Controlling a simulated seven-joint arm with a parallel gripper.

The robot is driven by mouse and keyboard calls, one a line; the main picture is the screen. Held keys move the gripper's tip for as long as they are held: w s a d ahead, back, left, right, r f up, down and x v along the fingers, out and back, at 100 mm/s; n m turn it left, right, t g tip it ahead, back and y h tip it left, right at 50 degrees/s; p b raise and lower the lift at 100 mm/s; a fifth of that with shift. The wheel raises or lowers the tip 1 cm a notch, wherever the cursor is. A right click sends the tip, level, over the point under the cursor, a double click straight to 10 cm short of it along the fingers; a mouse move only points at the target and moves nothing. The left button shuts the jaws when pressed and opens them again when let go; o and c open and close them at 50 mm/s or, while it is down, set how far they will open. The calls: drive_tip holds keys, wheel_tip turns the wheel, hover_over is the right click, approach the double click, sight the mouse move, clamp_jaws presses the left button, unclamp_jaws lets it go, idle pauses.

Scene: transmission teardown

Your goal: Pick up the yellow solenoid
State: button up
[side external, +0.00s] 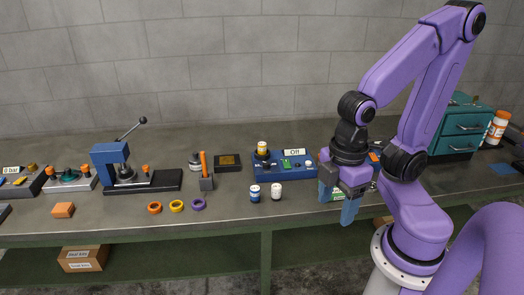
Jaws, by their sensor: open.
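A small cylinder with a yellow band (263,148), which looks like the yellow solenoid, stands upright at the left end of a blue device (262,174) with an "Off" display. A blue-and-white cylinder (255,194) and a white cylinder (276,191) stand on the bench in front of that device. My gripper (337,203) points down to the right of the device, its blue fingers apart and nothing seen between them. It is clear of all three cylinders. My gripper and wrist hide part of the bench and objects behind them.
Orange, yellow and purple rings (177,206) lie at the front. A lever press (112,165), an orange-handled tool in a holder (206,183) and a black box (228,162) stand left. A teal drawer cabinet (460,128) is behind my arm.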

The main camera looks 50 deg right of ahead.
drive_tip(key=shift+w, duration=0.1)
drive_tip(key=w+d+r+m+h, duration=0.1)
drive_tip(key=w+r+m, duration=0.1)
drive_tip(key=w+m, duration=0.9)
drive_tip(key=w+d+r+m+h, duration=0.15)
drive_tip(key=w+m, duration=0.35)
drive_tip(key=w, duration=1.1)
drive_tip(key=m, duration=1.5)
hover_over(262, 144)
drive_tip(key=a, duration=0.2)
drive_tip(key=shift+h, duration=0.45)
wheel_tip(262, 144, down, 13)
drive_tip(key=shift+a+f, duration=0.1)
drive_tip(key=shift+f, duration=0.05)
drive_tip(key=shift+d+x, duration=0.15)
drive_tip(key=shift+x, duration=1.15)
drive_tip(key=shift+d+x, duration=0.15)
drive_tip(key=shift+x, duration=1.2)
